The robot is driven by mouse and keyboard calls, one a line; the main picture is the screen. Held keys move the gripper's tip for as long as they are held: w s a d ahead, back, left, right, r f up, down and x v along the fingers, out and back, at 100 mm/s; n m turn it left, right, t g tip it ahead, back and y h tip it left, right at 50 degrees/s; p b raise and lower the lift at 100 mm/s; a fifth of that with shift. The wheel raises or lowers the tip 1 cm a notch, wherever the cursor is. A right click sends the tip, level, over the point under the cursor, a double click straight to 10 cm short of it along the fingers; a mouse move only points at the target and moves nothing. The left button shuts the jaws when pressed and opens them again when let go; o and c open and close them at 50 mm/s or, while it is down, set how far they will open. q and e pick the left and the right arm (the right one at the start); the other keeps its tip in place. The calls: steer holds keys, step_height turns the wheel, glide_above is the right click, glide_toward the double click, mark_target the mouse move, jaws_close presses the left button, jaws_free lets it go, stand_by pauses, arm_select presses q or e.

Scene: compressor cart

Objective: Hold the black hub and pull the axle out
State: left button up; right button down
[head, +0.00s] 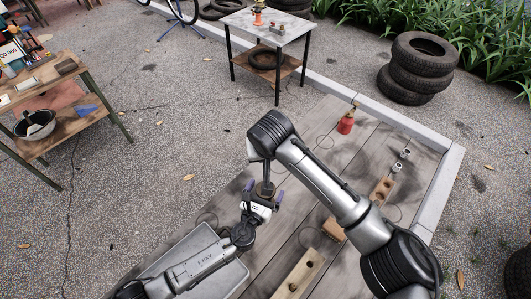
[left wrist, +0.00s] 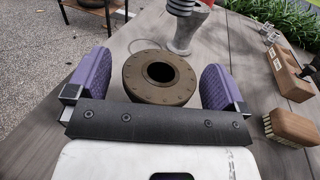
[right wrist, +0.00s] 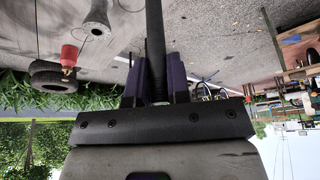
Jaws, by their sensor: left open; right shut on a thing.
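The hub (left wrist: 138,88), a dark brownish flanged disc with a round hole, sits on the wooden deck in the left wrist view. Its hole looks dark, and no rod rises from it there. It also shows in the head view (head: 264,190). My left gripper (left wrist: 157,88) is open, with its purple fingers on both sides of the hub; a narrow gap shows at the left finger. My right gripper (right wrist: 157,80) is shut on the axle (right wrist: 154,35), a long dark rod running out of the top of the right wrist view. In the head view, my right arm hides much around it.
A grey cone-shaped thing (left wrist: 180,35) stands just behind the hub. A red bottle (head: 346,122) stands farther back. A brush (left wrist: 292,128), a holed wooden block (head: 383,190) and a long wooden board (head: 300,275) lie to the right.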

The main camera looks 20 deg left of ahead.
arm_select(q)
steer(key=s, duration=1)
steer(key=shift+s+a, duration=0.1)
steer(key=shift+s, duration=0.8)
